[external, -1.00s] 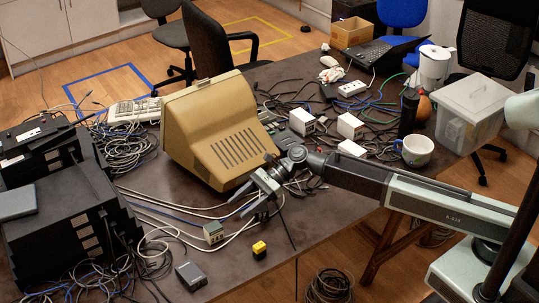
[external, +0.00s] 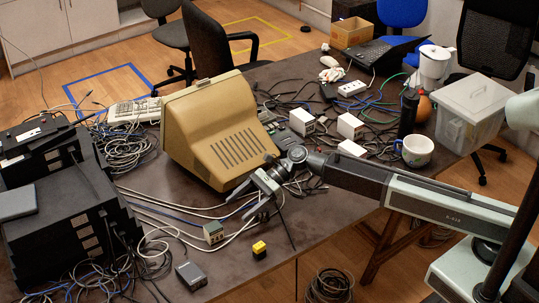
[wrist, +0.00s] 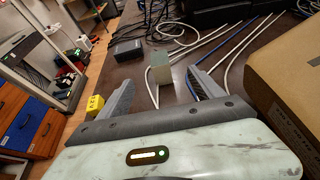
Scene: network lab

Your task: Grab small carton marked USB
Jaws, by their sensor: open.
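A small grey-green and white carton (external: 213,232) stands on the dark table to the left of and below my gripper (external: 240,208). Its marking is too small to read. In the wrist view the carton (wrist: 160,69) shows beyond and between the fingertips of my gripper (wrist: 160,78). The gripper is open and empty, with the carton apart from both fingers. Several white small boxes (external: 302,122) stand farther back among cables; I cannot read their labels either.
A yellow block (external: 259,249) lies near the table's front edge, and it shows by the left finger in the wrist view (wrist: 95,104). A beige monitor (external: 225,130) stands close behind my gripper. Cables (external: 180,212) run beside the carton. A dark grey box (external: 191,275) lies front left.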

